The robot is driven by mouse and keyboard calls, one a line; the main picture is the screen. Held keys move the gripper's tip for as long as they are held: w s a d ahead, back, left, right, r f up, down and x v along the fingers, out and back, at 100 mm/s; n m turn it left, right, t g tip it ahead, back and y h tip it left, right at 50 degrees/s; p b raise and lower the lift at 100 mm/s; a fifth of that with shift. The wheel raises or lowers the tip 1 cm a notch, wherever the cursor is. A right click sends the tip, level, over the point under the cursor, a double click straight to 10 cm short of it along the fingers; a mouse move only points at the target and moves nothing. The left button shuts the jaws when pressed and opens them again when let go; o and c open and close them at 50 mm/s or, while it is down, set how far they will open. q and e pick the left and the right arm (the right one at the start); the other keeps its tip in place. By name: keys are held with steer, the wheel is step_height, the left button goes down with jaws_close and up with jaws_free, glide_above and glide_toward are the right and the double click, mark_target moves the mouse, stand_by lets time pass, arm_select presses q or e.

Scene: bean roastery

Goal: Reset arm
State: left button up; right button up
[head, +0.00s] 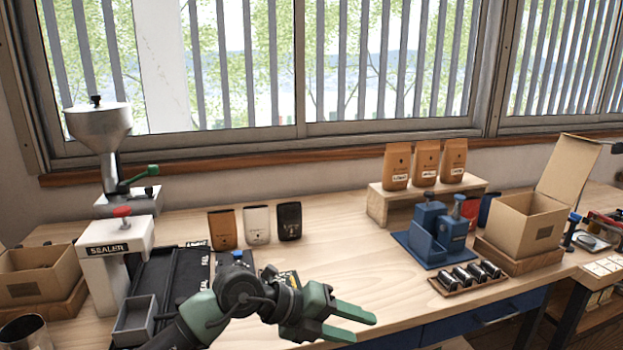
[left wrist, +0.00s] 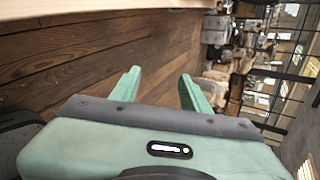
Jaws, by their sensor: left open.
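My left gripper (head: 372,327) reaches in from the lower left of the head view. Its two green fingers point right, above the front edge of the wooden bench (head: 345,260). The fingers are apart, with nothing between them. In the left wrist view the open left gripper (left wrist: 158,85) shows with a gap between its fingers, over a brown plank floor (left wrist: 80,70). My right gripper is in neither view.
A white sealer (head: 106,250) and a grinder (head: 100,130) stand at left. Brown, white and black bags (head: 257,225) stand behind the arm. A blue press (head: 432,235), a tray of metal cylinders (head: 468,278) and an open carton (head: 527,225) are at right. The bench's middle is clear.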

arm_select(q)
steer(key=s+d+r+n+t+h, duration=0.1)
steer(key=s+r+n+t+h, duration=0.3)
steer(key=r+n+t+h, duration=0.55)
steer(key=w+a+r+n+t+y, duration=0.3)
steer(key=a+r+n+t+y, duration=0.1)
steer(key=a+n+t+y, duration=0.3)
steer(key=s+a+f+n+g+y, duration=0.2)
steer(key=a+f+n+g+y, duration=0.1)
steer(key=a+f+n+y, duration=1.35)
steer(key=s+a+f+g+h, duration=0.1)
steer(key=s+a+f+g, duration=0.2)
steer(key=s+f+g, duration=0.6)
steer(key=s+a+f+g+h, duration=0.2)
steer(key=s+a+f+g, duration=0.1)
steer(key=s+f, duration=1.05)
steer(key=s+f+g, duration=0.1)
steer(key=s+f, duration=0.2)
steer(key=f, duration=0.9)
steer(key=s+f+g, duration=0.1)
steer(key=s+f, duration=0.1)
steer(key=f, duration=1)
steer(key=s+a+f, duration=0.2)
steer(key=s+f, duration=1.3)
steer(key=s, duration=0.2)
steer(key=shift+a+f+g, duration=0.25)
steer(key=shift+f+g, duration=0.15)
steer(key=shift+g, duration=0.05)
